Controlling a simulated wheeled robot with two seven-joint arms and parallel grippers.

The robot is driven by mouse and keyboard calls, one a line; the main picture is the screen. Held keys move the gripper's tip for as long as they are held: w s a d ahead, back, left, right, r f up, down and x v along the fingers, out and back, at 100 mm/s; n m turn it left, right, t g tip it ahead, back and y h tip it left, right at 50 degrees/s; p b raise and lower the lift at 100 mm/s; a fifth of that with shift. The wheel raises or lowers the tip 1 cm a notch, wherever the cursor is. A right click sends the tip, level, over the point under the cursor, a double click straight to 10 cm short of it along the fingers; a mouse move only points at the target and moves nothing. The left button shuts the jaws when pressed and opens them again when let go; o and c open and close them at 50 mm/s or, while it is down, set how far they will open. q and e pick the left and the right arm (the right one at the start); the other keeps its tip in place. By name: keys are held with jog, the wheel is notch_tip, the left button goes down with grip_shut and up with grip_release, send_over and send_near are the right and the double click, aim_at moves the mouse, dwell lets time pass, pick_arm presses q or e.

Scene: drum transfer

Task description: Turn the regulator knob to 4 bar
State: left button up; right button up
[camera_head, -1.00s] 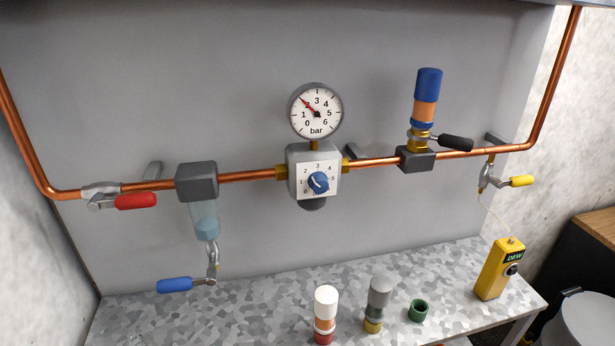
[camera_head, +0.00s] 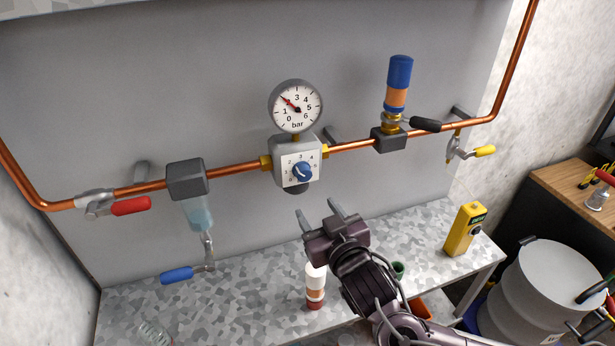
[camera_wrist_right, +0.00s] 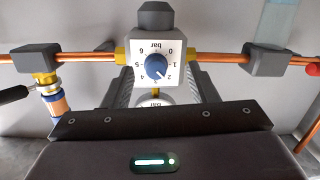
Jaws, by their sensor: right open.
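The blue regulator knob (camera_head: 302,171) sits on a white dial plate with a number scale, on the grey regulator body in the pipe. It also shows upside down in the wrist view (camera_wrist_right: 156,67), its pointer near 2. The round pressure gauge (camera_head: 296,105) above has its red needle at about 2 bar. My right gripper (camera_head: 317,210) is open and empty, below and in front of the knob, fingers pointing up toward it and apart from it. In the wrist view the knob appears between the two fingers. My left gripper is not in view.
The copper pipe (camera_head: 235,170) runs along the grey panel. Left are a red-handled valve (camera_head: 130,206) and a blue-handled drain (camera_head: 177,275). Right is a blue-capped fitting (camera_head: 400,72) with a black lever. A white-capped bottle (camera_head: 315,285) and yellow device (camera_head: 464,229) stand on the bench.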

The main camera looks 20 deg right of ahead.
aim_at(305, 176)
jog(key=shift+t, duration=0.6)
jog(key=w+r+p, duration=0.1)
jog(key=w, duration=0.1)
jog(key=w+r+p, duration=0.1)
jog(key=w, duration=0.1)
jog(key=w+r, duration=0.1)
jog(key=w, duration=0.1)
jog(key=shift+w+d+p, duration=0.1)
jog(key=shift+w+p, duration=0.2)
jog(key=shift+p, duration=0.1)
jog(key=shift+w+f, duration=0.2)
jog(key=shift+w, duration=0.4)
jog(key=c, duration=1)
